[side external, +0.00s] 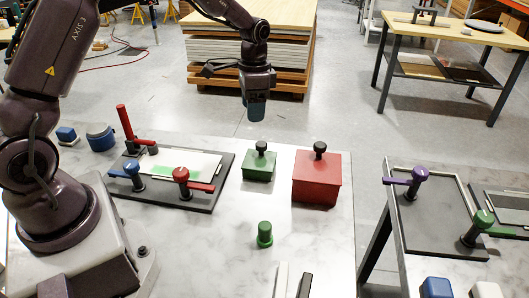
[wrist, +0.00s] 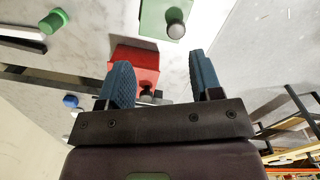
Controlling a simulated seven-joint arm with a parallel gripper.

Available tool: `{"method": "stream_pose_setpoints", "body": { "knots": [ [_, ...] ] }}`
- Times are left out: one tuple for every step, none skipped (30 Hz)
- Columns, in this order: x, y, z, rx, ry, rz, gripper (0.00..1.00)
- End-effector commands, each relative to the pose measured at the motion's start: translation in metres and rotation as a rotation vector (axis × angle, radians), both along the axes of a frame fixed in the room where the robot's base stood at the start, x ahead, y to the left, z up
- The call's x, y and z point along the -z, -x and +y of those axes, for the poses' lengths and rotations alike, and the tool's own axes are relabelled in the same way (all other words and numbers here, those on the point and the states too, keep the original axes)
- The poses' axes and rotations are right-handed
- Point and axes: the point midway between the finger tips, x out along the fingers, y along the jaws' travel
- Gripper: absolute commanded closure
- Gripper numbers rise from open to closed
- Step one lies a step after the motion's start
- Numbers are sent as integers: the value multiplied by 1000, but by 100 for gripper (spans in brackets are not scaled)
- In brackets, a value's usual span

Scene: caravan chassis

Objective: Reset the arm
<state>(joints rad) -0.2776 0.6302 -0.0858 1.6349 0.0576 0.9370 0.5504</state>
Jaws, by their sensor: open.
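My gripper (side external: 256,112) hangs above the far side of the marble-topped table (side external: 210,250), fingers pointing down. In the wrist view, my gripper (wrist: 163,75) shows two blue ribbed fingers spread apart, with nothing held between them. A green box with a dark knob (side external: 259,167) and a larger red box with a dark knob (side external: 317,178) stand on the table, apart from the gripper. The wrist view also shows the green box (wrist: 155,22) and the red box (wrist: 133,58), partly behind the left finger.
A green peg (side external: 265,235) stands nearer the front. A dark fixture board (side external: 222,172) with red and blue clamps lies left. A second table with a clamp fixture (side external: 432,222) is at right, across a gap. Stacked boards (side external: 255,50) stand behind on the floor.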

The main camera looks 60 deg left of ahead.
Motion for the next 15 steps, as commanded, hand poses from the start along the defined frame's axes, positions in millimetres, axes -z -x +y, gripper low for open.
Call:
{"method": "stream_pose_setpoints", "body": {
  "knots": [
    [-13, 11, -4, -49, -7, -6, 41],
    [-19, 17, -7, -77, -12, -9, 41],
    [-27, 26, -10, -110, -17, -15, 41],
    [-34, 32, -13, -133, -20, -20, 41],
    [-40, 38, -16, -155, -24, -27, 41],
    [-50, 47, -20, -184, -28, -37, 41],
    [-57, 54, -23, -205, -31, -46, 41],
    [-64, 61, -27, -226, -34, -57, 41],
    [-73, 71, -31, -253, -35, -72, 41],
    [-80, 79, -35, -272, -38, -85, 41],
    [-87, 87, -38, -291, -39, -100, 41],
    [-96, 98, -43, -315, -39, -120, 41],
    [-102, 107, -46, -332, -39, -134, 41],
    [-108, 115, -49, -347, -38, -150, 41],
    [-115, 126, -53, -367, -36, -172, 41]
  ]
}}
